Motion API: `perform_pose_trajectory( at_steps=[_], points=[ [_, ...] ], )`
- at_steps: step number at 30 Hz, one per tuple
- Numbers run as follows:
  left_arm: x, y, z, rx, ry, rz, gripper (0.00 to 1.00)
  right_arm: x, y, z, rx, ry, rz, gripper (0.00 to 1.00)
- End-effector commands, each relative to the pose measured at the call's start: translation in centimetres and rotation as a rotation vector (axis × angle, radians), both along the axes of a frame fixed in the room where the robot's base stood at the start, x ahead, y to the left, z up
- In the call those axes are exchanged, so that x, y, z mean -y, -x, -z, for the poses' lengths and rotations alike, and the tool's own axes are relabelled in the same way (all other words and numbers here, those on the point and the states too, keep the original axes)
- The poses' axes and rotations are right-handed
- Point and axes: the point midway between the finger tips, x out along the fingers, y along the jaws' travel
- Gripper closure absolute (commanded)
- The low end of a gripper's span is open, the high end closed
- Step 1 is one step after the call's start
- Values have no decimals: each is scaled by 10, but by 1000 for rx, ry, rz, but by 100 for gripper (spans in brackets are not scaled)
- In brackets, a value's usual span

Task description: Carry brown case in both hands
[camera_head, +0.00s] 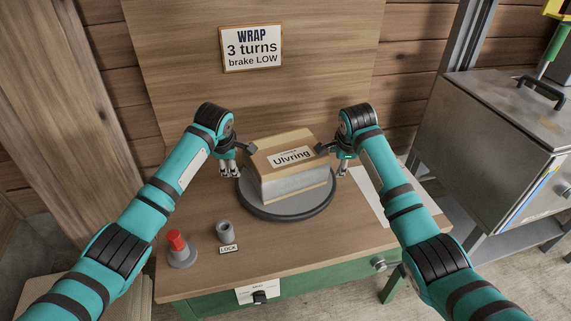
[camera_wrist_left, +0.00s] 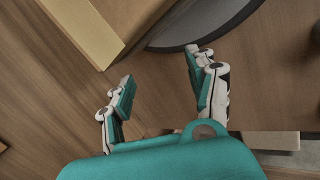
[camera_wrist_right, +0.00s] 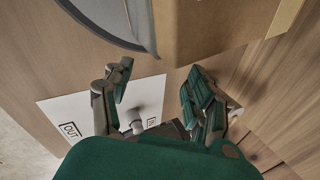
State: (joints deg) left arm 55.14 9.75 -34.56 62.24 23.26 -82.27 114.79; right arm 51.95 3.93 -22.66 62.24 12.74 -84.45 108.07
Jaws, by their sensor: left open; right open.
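The brown case (camera_head: 292,140), labelled "Ulvring", sits on the round grey turntable (camera_head: 275,212). Its lower sides look pale and shiny. My left gripper (camera_head: 229,172) is open and empty beside the case's left side. My right gripper (camera_head: 341,171) is open beside its right side. In the left wrist view the open fingers (camera_wrist_left: 160,72) stand apart from the case (camera_wrist_left: 84,28) at the top. In the right wrist view the open fingers (camera_wrist_right: 158,73) are below the case (camera_wrist_right: 200,28), with no contact visible. The case's far side is hidden.
A red-topped knob (camera_head: 177,242) and a grey cylinder (camera_head: 224,231) by a "LOCK" label stand front left on the wooden table (camera_head: 215,275). A white sheet (camera_head: 372,194) marked "OUT" lies at right. A metal box (camera_head: 500,140) stands farther right. A "WRAP" sign (camera_head: 251,49) hangs behind.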

Motion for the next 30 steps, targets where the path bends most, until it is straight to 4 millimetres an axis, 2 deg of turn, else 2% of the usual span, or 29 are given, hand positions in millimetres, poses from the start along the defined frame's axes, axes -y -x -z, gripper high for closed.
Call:
perform_pose_trajectory(
  at_steps=[3, 7, 12, 23, 30],
  points=[
    [0, -9, 18, -2, -1, -2, 42, 0, -9, 18, -3, 0, 0, 42],
    [0, -16, 32, 0, 0, -1, 42, 0, -16, 32, -1, 0, -1, 42],
    [13, -16, 30, 2, 0, 1, 42, -14, -16, 30, 2, 0, -2, 42],
    [15, -16, 30, 2, 0, 0, 42, -16, -15, 30, 1, 0, -1, 42],
    [25, -16, 30, 2, 2, 2, 42, -25, -16, 30, 1, -3, -1, 42]
  ],
)
